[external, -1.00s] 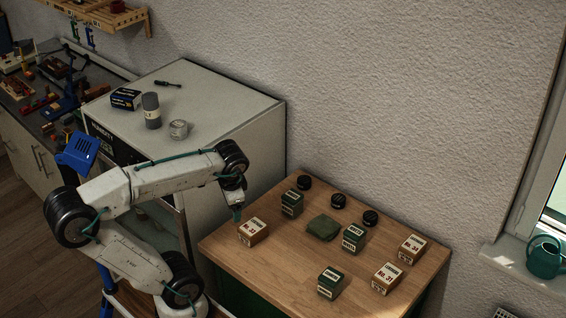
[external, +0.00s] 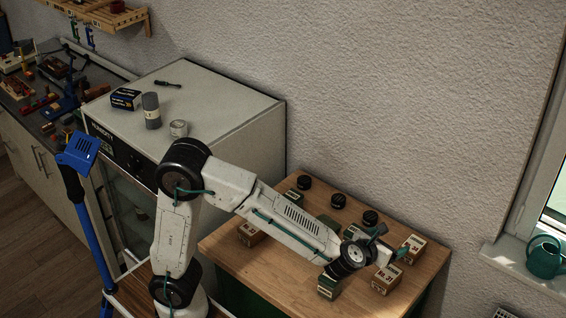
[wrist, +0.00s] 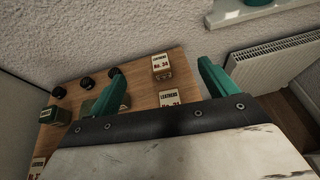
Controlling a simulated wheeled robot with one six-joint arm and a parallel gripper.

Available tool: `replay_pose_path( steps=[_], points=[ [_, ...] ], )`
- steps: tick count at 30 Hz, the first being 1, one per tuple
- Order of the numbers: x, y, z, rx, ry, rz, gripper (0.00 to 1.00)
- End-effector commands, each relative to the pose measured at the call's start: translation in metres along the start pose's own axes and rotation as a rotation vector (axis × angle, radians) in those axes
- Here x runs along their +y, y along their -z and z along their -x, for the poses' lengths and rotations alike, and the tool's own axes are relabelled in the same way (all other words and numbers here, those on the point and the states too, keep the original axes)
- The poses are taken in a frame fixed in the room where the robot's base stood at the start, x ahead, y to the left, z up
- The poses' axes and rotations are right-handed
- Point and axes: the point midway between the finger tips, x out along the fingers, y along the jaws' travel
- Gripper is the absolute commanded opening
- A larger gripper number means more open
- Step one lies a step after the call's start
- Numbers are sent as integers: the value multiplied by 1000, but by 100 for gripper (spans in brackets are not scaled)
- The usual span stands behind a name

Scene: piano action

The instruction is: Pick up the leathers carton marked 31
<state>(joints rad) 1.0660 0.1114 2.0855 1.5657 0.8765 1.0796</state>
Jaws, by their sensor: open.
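Two tan leathers cartons with white labels are at the table's right. The nearer one (external: 386,279) seems to read No. 31; the farther one (external: 412,249) seems to read No. 34, though the print is small. In the wrist view the nearer carton (wrist: 169,97) is partly hidden by my wrist, and the farther carton (wrist: 162,68) lies beyond it. A third tan carton (external: 250,235), its number unclear, is at the table's left, partly behind my arm. My gripper (external: 388,244) is open and empty above the two right cartons.
Green cartons, one (external: 328,287) just below my wrist, and several black round pieces (external: 338,200) share the wooden table (external: 225,262). A wall and window sill (external: 520,262) stand at the right.

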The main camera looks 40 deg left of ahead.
Motion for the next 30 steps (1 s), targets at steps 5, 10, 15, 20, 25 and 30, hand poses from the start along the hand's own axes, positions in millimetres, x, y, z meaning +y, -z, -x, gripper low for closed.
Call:
replay_pose_path(
  steps=[5,10,15,20,25,30],
  points=[
    [6,65,-28,9,-16,5,85],
    [6,117,-49,10,-16,8,85],
    [5,164,-68,9,-16,11,85],
    [5,188,-78,6,-16,17,85],
    [5,193,-91,5,-16,21,85],
    [6,193,-108,5,-17,20,85]
  ],
)
